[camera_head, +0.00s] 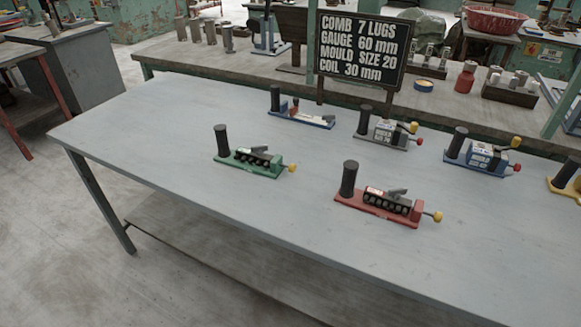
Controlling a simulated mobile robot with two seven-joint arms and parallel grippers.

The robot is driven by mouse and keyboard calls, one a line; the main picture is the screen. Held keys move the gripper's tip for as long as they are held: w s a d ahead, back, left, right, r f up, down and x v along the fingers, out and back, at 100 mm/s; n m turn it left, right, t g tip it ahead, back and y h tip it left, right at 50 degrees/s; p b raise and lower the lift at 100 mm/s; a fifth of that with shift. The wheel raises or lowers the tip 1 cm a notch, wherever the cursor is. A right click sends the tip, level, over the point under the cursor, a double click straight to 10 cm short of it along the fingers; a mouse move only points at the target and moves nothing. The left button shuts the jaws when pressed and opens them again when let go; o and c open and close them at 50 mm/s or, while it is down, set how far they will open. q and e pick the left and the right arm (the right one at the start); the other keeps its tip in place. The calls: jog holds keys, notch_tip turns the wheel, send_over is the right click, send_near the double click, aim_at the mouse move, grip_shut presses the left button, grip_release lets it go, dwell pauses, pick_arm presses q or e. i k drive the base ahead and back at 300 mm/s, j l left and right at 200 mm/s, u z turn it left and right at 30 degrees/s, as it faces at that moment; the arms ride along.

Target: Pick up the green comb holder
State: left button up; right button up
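The green comb holder (249,163) lies on the grey table (160,130), left of the middle. It has a green base, an upright black cylindrical handle at its left end, a dark row of lugs with a small lever on top, and a yellow knob at its right end. Nothing touches it. Neither of my grippers shows in the head view.
A red holder (378,205) stands to the right and nearer. Behind are a blue holder (302,119), a grey holder (385,138), another blue holder (480,160) and a yellow one (566,188). A black sign (361,50) stands at the back. The left tabletop is clear.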

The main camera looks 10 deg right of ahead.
aim_at(268, 165)
jog(key=i+j+z, duration=0.15)
jog(key=z, duration=0.3)
jog(key=i+j+z, duration=0.1)
jog(key=j+z, duration=0.15)
jog(key=z, duration=0.2)
jog(key=i+j+z, duration=0.1)
jog(key=j, duration=0.3)
jog(key=i+j+z, duration=0.15)
jog(key=j, duration=0.65)
jog(key=i+j, duration=0.1)
jog(key=j, duration=0.25)
jog(key=k+l, duration=0.1)
jog(key=k, duration=0.35)
